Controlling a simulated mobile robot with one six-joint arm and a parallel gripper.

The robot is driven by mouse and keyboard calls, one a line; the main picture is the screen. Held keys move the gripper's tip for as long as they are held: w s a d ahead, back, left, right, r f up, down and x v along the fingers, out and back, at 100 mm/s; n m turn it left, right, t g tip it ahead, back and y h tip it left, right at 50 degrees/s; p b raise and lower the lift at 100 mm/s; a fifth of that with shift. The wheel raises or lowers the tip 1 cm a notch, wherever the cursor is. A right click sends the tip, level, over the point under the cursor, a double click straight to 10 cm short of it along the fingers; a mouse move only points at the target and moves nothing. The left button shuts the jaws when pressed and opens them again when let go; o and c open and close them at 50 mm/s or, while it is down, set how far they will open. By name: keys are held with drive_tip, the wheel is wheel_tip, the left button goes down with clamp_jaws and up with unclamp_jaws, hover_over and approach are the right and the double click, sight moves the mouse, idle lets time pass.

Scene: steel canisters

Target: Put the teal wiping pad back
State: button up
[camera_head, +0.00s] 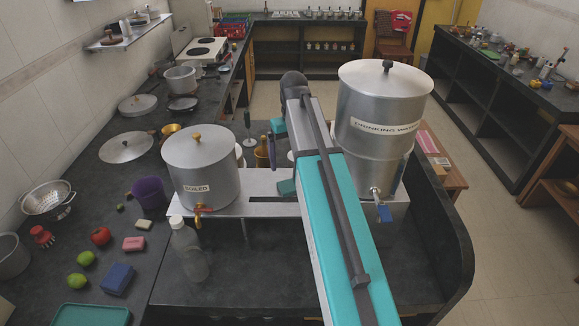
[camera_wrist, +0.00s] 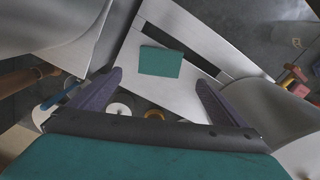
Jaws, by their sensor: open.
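The teal wiping pad (camera_head: 287,187) lies flat on the steel stand (camera_head: 262,184), between the two canisters and beside the stand's dark slot. In the wrist view the pad (camera_wrist: 160,62) lies beyond the fingertips, roughly centred between them. My gripper (camera_wrist: 158,77) is open, with nothing between its dark fingers. In the head view my gripper (camera_head: 271,152) is above and behind the stand, apart from the pad. My teal arm hides part of the stand right of the pad.
The canister labelled BOILED (camera_head: 204,172) stands left of the pad; the large DRINKING WATER canister (camera_head: 372,150) stands right. A clear bottle (camera_head: 187,250) is in front. A teal tray (camera_head: 91,315) lies at the front left, near a blue sponge (camera_head: 117,279) and limes.

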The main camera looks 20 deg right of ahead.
drive_tip(key=shift+r, duration=0.9)
